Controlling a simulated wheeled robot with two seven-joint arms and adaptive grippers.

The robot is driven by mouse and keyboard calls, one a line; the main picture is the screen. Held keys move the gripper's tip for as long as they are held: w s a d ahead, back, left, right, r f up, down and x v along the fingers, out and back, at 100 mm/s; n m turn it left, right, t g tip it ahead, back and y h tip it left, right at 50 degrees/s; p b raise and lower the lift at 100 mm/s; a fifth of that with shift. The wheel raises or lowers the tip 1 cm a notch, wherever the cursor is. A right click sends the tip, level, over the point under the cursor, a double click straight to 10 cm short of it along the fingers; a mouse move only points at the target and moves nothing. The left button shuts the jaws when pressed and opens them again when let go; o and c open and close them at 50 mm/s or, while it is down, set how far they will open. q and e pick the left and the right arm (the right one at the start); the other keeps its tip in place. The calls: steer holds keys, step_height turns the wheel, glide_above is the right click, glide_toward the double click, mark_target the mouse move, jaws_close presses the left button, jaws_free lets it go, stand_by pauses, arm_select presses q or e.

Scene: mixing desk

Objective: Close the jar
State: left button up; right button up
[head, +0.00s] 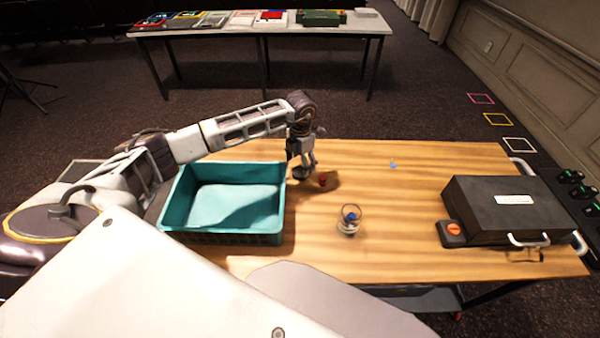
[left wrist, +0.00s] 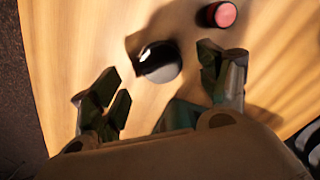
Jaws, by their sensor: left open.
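The jar (head: 349,224) is a small clear glass vessel standing open on the wooden table, with something blue inside. My left gripper (head: 303,172) points down over the table between the teal crate and the jar, left of and beyond the jar. In the left wrist view my left gripper (left wrist: 162,80) has its fingers spread with nothing held. A round white and dark shiny piece (left wrist: 160,62), perhaps the lid, lies on the table ahead of the gap between the fingers. The head view does not show this piece clearly. My right gripper is out of view.
A small red cylinder (head: 323,181) stands close right of the gripper and shows in the left wrist view (left wrist: 221,14). A teal crate (head: 222,238) is on the left. A black case (head: 508,208) is on the right. A small blue item (head: 393,165) lies beyond the jar.

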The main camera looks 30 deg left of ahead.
mark_target(300, 172)
arm_select(q)
steer(key=shift+s+f+p, duration=0.15)
steer(key=shift+f+p, duration=0.15)
steer(key=shift+f, duration=1.7)
steer(key=shift+c, duration=0.4)
steer(key=c, duration=0.7)
